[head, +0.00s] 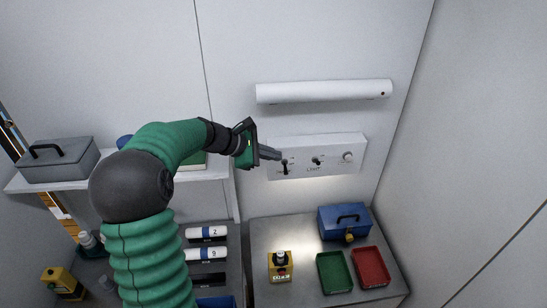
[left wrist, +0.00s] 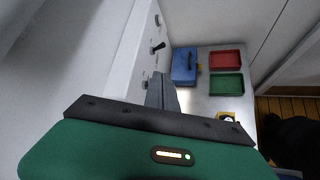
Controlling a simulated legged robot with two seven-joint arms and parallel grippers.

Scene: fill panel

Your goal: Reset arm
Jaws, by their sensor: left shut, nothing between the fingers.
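My green left arm comes in from the left in the head view and reaches towards the wall panel. My left gripper (head: 270,153) is shut and empty, with its fingertips close to the left switch (head: 284,168) on the white panel (head: 330,150). I cannot tell if they touch. In the left wrist view the shut fingers (left wrist: 162,92) point along the panel (left wrist: 136,50), and a dark switch lever (left wrist: 158,47) shows beyond them. The panel also bears a middle switch (head: 318,161) and a round knob (head: 348,157). My right gripper is not in view.
A metal table (head: 297,225) below holds a blue toolbox (head: 343,222), a green tray (head: 334,273), a red tray (head: 371,267) and a yellow box (head: 280,268). A white lamp bar (head: 323,91) is above the panel. A grey case (head: 58,160) sits on the left shelf.

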